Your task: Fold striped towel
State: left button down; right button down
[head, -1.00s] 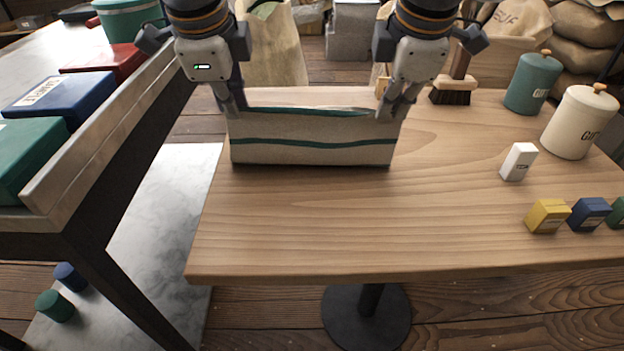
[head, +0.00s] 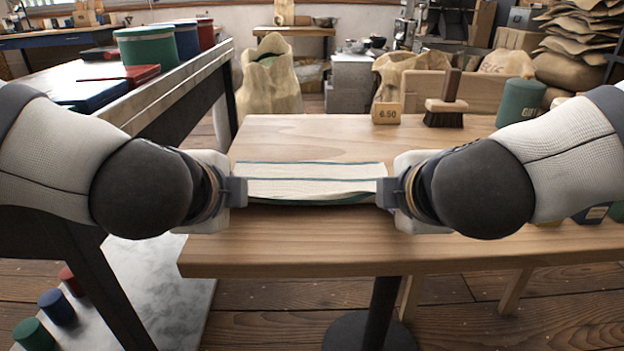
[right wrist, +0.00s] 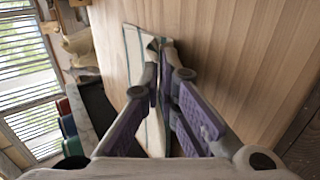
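The striped towel (head: 315,180) is cream with dark green stripes. In the head view it lies low over the wooden table (head: 330,245), its near edge curled and slightly raised, showing a green band. My left gripper (head: 240,191) is at its near left corner and my right gripper (head: 384,191) at its near right corner. Both look shut on the towel's edge, though the left fingertips are largely hidden. In the right wrist view the towel (right wrist: 135,48) runs up to the converging fingertips of my right gripper (right wrist: 164,62).
A metal-topped bench (head: 190,62) with coloured tins is on the left. Bare wood lies behind and in front of the towel.

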pick_arm(q)
jog(key=shift+w, duration=0.1)
pick_arm(e)
jog(key=shift+w, duration=0.1)
pick_arm(q)
jog(key=c, duration=1.5)
grip_release()
pick_arm(e)
jog(key=c, duration=1.5)
grip_release()
